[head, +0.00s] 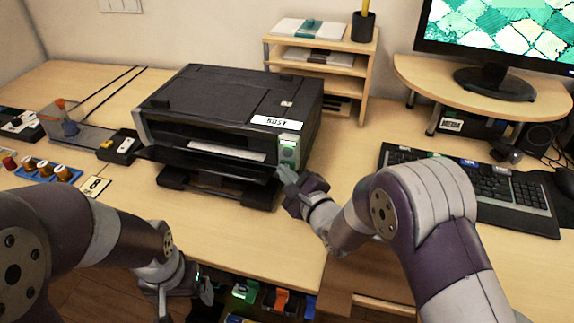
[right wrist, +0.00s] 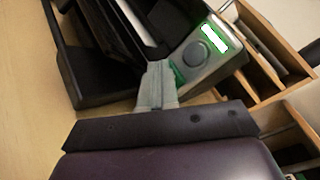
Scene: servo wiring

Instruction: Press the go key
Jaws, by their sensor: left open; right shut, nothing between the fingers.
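The black printer (head: 225,105) stands on the desk, with a grey control panel (head: 289,155) at its right front corner. In the right wrist view the panel (right wrist: 212,68) carries a lit green-and-white display (right wrist: 213,38), a round dark button (right wrist: 197,54) and a green key (right wrist: 179,73), partly hidden by my fingertips. My right gripper (head: 284,173) is shut and empty, its tips at the panel's lower part; it also shows in the right wrist view (right wrist: 157,68). I cannot tell whether the tips touch the green key. My left gripper (head: 184,296) is open and empty, low by the desk's front edge.
A white label (head: 278,122) on the printer seems to read BUSY. A wooden shelf unit (head: 320,60) stands behind it. A keyboard (head: 480,185) lies to the right. Spools in a blue tray (head: 48,170) and small devices are at the left.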

